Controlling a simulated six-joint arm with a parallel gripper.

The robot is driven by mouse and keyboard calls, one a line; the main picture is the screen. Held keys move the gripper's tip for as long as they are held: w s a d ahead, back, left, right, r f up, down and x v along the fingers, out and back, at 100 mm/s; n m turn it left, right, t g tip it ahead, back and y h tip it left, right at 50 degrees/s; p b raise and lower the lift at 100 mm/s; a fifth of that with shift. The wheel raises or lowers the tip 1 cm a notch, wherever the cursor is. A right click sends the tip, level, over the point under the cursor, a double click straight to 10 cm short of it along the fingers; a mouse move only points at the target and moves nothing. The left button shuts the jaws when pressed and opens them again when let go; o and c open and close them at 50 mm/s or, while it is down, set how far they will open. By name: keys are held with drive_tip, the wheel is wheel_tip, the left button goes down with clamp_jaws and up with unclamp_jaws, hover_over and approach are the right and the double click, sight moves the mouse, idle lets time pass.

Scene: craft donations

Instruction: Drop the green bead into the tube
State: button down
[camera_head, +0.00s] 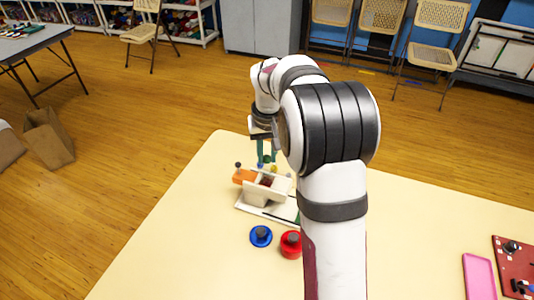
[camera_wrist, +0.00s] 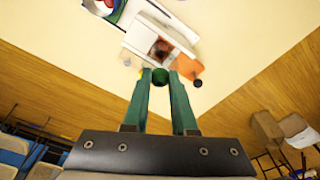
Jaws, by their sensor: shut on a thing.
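A small green bead (camera_wrist: 160,77) sits between the fingertips of my gripper (camera_wrist: 159,80) in the wrist view. The gripper is shut on it. In the head view my gripper (camera_head: 267,152) hangs at the back edge of a white box-like holder (camera_head: 262,193), with the bead (camera_head: 267,159) at its fingertips. The holder (camera_wrist: 143,38) has a dark reddish opening on top, and the bead appears beside this opening in the wrist view, not over it. I cannot pick out the tube with certainty. My arm hides the holder's right side in the head view.
An orange block (camera_head: 244,176) adjoins the holder, and a small black ball (camera_head: 238,165) is near it. A blue knobbed disc (camera_head: 261,237) and a red one (camera_head: 291,245) lie in front. A pink tray (camera_head: 479,277) lies right. The table's left part is clear.

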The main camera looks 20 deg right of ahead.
drive_tip(key=shift+f, duration=0.15)
drive_tip(key=shift+f, duration=0.4)
idle(0.4)
drive_tip(key=c, duration=0.6)
unclamp_jaws()
drive_tip(key=shift+c, duration=0.2)
drive_tip(key=shift+r, duration=3.7)
